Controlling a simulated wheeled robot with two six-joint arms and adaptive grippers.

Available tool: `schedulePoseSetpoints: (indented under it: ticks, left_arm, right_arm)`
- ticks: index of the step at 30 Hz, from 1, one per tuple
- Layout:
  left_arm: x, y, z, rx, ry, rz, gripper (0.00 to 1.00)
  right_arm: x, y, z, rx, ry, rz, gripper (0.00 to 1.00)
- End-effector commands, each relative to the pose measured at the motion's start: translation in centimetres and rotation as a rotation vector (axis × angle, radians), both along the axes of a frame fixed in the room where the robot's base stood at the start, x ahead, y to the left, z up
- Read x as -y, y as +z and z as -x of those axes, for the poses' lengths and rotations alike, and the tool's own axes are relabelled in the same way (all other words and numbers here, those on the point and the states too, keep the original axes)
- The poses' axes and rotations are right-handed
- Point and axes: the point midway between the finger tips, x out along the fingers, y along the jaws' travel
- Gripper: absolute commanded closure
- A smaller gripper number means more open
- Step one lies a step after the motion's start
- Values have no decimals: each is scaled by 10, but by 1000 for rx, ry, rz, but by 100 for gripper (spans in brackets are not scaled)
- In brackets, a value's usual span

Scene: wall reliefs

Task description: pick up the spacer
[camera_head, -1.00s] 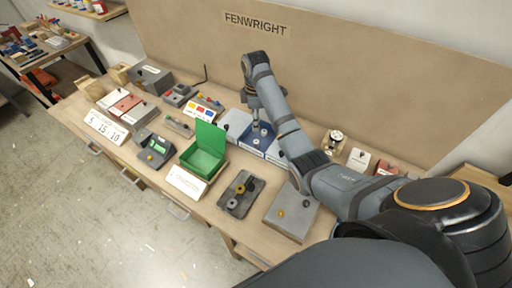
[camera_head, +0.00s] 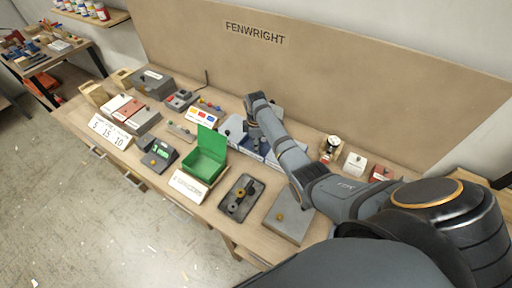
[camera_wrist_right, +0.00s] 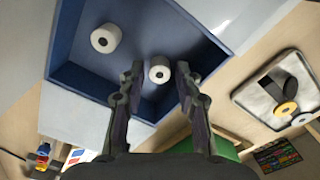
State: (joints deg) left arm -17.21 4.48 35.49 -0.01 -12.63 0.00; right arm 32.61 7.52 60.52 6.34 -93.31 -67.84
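Two pale, ring-shaped spacers sit in a blue bin (camera_wrist_right: 82,80) in the right wrist view. One spacer (camera_wrist_right: 159,70) lies between the fingertips of my right gripper (camera_wrist_right: 158,78), with a visible gap on each side. The other spacer (camera_wrist_right: 106,38) lies further up and left, clear of the fingers. My right gripper is open and reaches down at the bin. In the head view, my right gripper (camera_head: 253,138) and arm hide most of the bin and both spacers. My left gripper is not in view.
An open green box (camera_head: 205,165) stands left of the arm, with a dark tray (camera_head: 240,197) holding small parts in front of it. A grey plate (camera_head: 289,218) lies right of that tray. The bin walls stand close around the right fingers.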

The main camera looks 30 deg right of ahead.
Motion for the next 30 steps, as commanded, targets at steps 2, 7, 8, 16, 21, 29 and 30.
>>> schedulePoseSetpoints:
  ticks: [2, 7, 8, 16, 21, 29, 30]
  left_arm:
    - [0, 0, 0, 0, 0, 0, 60]
    - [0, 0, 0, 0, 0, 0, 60]
    - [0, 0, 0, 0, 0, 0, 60]
    - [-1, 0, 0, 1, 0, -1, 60]
    - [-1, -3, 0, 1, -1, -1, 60]
    - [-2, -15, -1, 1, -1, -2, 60]
    - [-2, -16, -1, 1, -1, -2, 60]
  right_arm:
    - [0, 0, 0, 1, 0, 0, 66]
    - [0, 0, 0, 0, 0, 0, 80]
    - [0, 0, 0, 0, 0, 0, 84]
    - [0, 0, 0, 0, 0, 0, 91]
    - [0, 3, 0, 0, 0, 0, 91]
    - [-3, 37, 4, 3, 2, 0, 91]
    - [-6, 43, 10, 2, 2, 0, 91]
